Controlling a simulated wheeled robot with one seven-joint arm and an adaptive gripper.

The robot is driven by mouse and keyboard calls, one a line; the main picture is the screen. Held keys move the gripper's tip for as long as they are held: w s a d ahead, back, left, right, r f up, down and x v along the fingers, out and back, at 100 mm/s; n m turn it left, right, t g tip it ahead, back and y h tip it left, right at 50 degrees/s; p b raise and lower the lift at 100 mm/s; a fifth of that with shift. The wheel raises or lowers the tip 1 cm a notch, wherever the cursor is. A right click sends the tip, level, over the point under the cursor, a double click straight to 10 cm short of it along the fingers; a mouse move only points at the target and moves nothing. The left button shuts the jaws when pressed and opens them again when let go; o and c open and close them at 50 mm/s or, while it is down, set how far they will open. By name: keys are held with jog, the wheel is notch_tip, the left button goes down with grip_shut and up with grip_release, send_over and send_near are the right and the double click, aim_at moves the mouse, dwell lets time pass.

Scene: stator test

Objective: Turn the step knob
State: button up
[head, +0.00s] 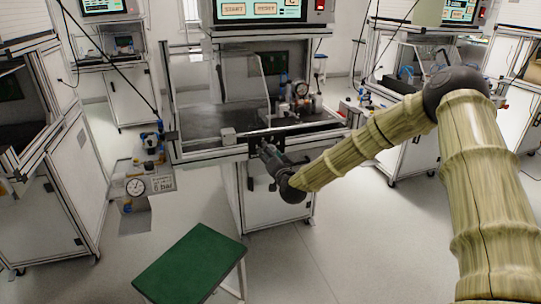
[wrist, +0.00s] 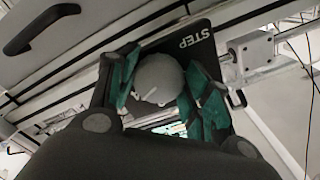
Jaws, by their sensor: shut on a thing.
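The step knob (wrist: 158,78) is a round grey dial with a white pointer line, on a black plate (wrist: 196,42) marked STEP. My gripper (wrist: 160,92) has its green-padded fingers on both sides of the knob and is shut on it. In the head view my gripper (head: 266,150) reaches the front rail of the workstation, where the black plate (head: 275,136) shows in part. The knob itself is hidden there behind the gripper.
The workstation frame (head: 210,153) has a clear guard (head: 228,85) above its dark work surface. A pressure gauge (head: 136,187) hangs to the left. A green stool (head: 190,262) stands in front. The floor to the right of the stool is clear.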

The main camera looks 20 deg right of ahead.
jog(key=o, duration=1)
jog(key=shift+d, duration=0.15)
jog(key=shift+o, duration=0.2)
jog(key=s, duration=1.2)
jog(key=shift+d, duration=0.1)
